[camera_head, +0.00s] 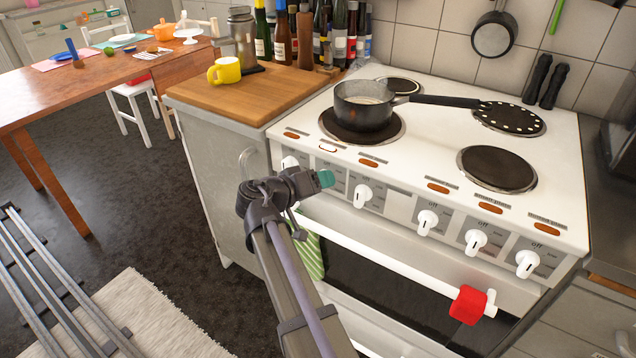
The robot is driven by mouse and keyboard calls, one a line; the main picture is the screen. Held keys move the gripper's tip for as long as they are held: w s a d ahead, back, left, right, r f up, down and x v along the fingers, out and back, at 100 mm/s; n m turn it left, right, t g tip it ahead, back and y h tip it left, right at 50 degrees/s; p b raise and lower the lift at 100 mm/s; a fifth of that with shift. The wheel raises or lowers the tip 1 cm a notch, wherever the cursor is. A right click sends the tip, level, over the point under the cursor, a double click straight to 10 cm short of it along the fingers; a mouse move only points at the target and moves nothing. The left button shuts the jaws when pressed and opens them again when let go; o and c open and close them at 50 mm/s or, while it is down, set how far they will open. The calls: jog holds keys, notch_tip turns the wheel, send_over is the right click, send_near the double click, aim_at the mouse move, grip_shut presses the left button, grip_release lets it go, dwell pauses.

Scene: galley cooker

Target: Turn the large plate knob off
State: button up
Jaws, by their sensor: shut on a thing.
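The white cooker (560,175) has a row of white knobs along its sloped front. My gripper (325,178), with teal fingertips, is at the second knob place from the left. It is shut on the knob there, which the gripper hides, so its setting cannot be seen. The far-left knob (290,162) is just left of the gripper and the third knob (363,195) just right. The indicator (328,149) above my gripper looks pale, while the other indicators look orange-brown. The labels are too small to read surely.
A dark saucepan (362,108) stands on the front-left plate, its handle pointing right over a dotted black disc (510,117). The front-right plate (497,168) is bare. Below the knobs runs a white oven rail (390,260) with a green striped towel (312,256) and a red item (468,304).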

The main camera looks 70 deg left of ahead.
jog(key=shift+c, duration=1.2)
jog(key=n+b, duration=0.1)
jog(key=n+t+b, duration=0.1)
jog(key=n, duration=0.1)
jog(key=shift+f+n+t+h+b, duration=0.25)
jog(key=shift+n+t+h+b, duration=0.05)
jog(key=shift+t+b, duration=0.1)
jog(key=shift+r+n+t+b, duration=0.1)
jog(key=shift+n+t+b, duration=0.9)
jog(key=shift+n, duration=0.8)
jog(key=o, duration=0.9)
jog(key=shift+o, duration=0.2)
jog(key=shift+s, duration=0.15)
